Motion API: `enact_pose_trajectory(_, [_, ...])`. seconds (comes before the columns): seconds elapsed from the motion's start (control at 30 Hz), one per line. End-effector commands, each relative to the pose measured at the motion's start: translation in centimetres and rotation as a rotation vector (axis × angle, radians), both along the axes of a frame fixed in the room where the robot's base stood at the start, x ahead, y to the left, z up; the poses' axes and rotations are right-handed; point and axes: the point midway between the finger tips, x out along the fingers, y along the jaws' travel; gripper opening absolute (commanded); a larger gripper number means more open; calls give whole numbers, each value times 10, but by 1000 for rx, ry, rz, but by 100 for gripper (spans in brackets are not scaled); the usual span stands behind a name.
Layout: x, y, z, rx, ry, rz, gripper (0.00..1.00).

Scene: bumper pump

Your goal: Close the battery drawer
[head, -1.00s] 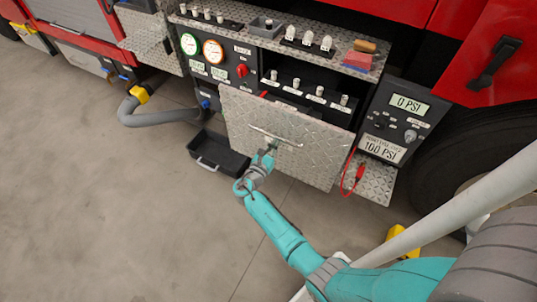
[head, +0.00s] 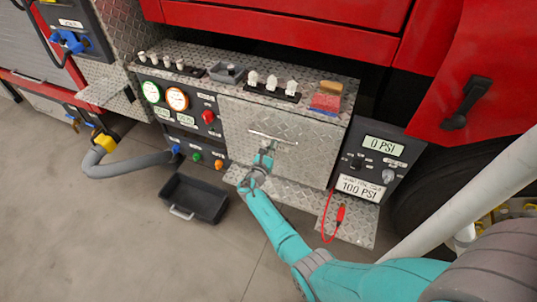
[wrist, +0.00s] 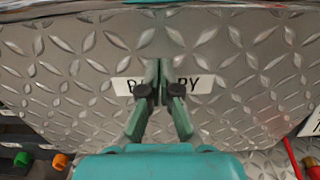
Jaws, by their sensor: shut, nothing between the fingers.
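The battery drawer (head: 305,152) has a diamond-plate metal front with a long bar handle (head: 272,137). In the head view its front stands under the top shelf, with no drawer interior showing; any small remaining gap cannot be told. My gripper (head: 268,152) is shut and empty, with its tips at the drawer front just below the handle. In the wrist view my gripper (wrist: 160,65) points at the drawer front (wrist: 235,50) and covers the middle of its white label (wrist: 205,84). I cannot tell whether the tips touch.
Gauges and knobs (head: 177,98) are left of the drawer. A pressure panel (head: 375,165) and red cable (head: 340,213) are at its right. Valves and a red block (head: 326,102) stand on the shelf above. A black tray (head: 195,198) lies on the open floor.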

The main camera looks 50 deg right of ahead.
Motion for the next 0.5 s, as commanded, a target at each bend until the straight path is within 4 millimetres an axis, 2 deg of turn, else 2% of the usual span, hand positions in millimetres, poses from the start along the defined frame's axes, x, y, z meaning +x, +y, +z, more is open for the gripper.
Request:
enact_pose_trajectory(0.2, [8,-22,0,0,1,-1,0])
enact_pose_trajectory(0.5, [11,-30,0,1,-1,1,0])
